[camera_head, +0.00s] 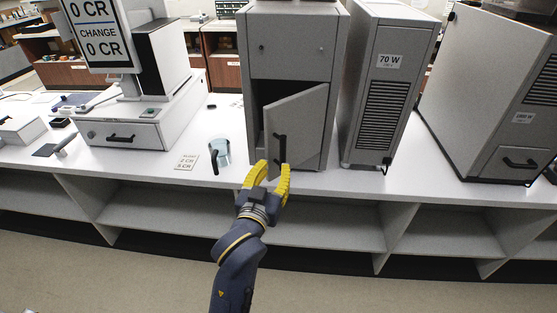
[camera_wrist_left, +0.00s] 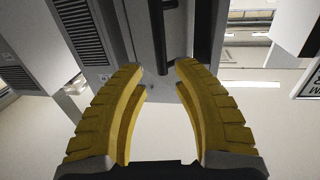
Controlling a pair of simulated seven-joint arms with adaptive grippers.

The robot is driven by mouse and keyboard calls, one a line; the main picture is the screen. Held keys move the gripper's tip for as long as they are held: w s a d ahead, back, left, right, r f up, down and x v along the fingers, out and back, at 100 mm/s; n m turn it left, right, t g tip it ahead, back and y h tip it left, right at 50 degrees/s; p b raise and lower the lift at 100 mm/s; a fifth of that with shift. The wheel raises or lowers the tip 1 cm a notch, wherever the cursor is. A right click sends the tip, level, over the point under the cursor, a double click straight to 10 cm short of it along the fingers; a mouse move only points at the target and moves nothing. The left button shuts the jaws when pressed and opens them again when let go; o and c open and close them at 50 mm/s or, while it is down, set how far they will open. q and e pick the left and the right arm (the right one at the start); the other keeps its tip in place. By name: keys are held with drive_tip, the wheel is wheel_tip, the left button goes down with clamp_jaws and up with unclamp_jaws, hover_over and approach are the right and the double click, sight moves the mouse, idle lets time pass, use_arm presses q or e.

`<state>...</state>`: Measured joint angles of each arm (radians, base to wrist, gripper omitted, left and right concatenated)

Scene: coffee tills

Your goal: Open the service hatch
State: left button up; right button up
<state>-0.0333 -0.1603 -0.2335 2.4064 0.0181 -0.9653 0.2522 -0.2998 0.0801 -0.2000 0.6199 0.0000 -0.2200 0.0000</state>
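The service hatch (camera_head: 296,128) is a grey door on the front of a grey machine (camera_head: 291,48). It stands partly open, swung outward, with a dark gap at its left. A black bar handle (camera_head: 280,150) is on the door, near its lower left edge. My left gripper (camera_head: 268,170) has yellow fingers, apart, at the lower end of the handle. In the left wrist view the handle (camera_wrist_left: 160,40) runs down between the open fingers (camera_wrist_left: 161,75); I cannot tell whether a finger touches it. My right gripper shows in neither view.
A clear cup (camera_head: 221,152) with a dark handle and a small price card (camera_head: 187,162) stand left of the machine. A till (camera_head: 138,120) is further left. A vented grey unit (camera_head: 385,85) stands close on the right. The white counter's front edge runs below.

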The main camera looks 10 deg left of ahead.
use_arm(q)
drive_tip(key=shift+s+a, duration=0.1)
drive_tip(key=shift+s, duration=1.3)
